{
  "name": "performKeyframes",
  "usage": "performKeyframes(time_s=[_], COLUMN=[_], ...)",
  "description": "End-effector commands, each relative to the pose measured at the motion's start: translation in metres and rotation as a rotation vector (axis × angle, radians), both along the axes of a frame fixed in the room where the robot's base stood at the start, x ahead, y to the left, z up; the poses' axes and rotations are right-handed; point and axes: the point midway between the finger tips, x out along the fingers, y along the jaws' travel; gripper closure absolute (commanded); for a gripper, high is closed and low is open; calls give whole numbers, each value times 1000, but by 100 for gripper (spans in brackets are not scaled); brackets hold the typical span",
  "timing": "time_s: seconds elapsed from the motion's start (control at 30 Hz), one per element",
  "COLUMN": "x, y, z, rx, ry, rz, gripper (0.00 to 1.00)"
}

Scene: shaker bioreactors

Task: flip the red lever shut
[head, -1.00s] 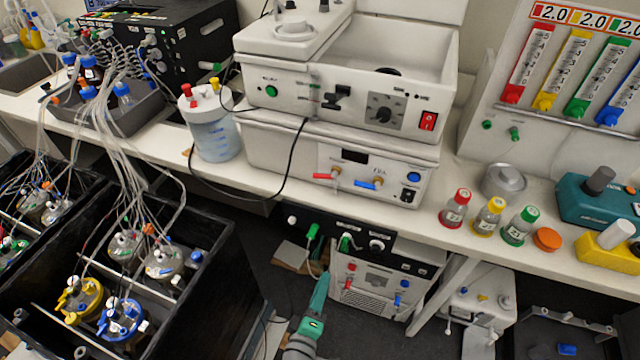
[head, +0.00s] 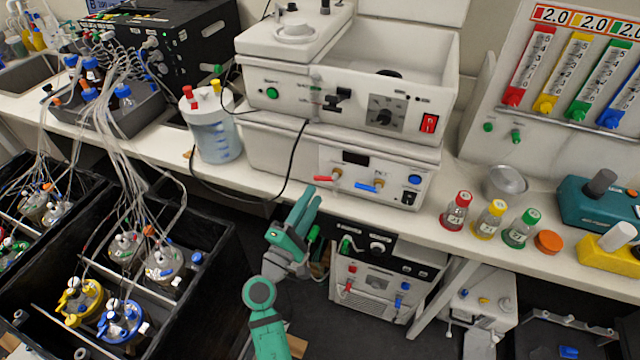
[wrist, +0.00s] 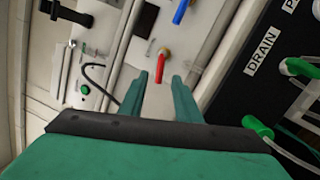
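The red lever (head: 325,178) sticks out sideways to the left from its brass valve on the front of the lower white unit (head: 270,150). In the wrist view the red lever (wrist: 160,66) appears ahead, between and beyond the two fingertips. My green gripper (head: 311,193) is just below and left of the lever in the head view. In the wrist view my gripper (wrist: 159,80) has its fingers apart with nothing between them. I cannot tell the exact gap to the lever, but no contact shows.
A blue lever (head: 368,187) sits right of the red one; it also shows in the wrist view (wrist: 181,10). A black cable (head: 291,170) hangs left of the red lever. Below is a black panel (head: 395,250) with green connectors. Small bottles (head: 488,217) stand right on the bench.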

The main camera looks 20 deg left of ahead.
Motion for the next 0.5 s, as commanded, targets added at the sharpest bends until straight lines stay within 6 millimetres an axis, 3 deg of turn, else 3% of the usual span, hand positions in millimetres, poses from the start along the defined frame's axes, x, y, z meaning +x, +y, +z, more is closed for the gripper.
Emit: performKeyframes(time_s=[0.2,0.5], x=[35,55], y=[-4,-9], z=[9,13], rx=[1,1], ry=[-1,0], rz=[3,1], gripper=[70,70])
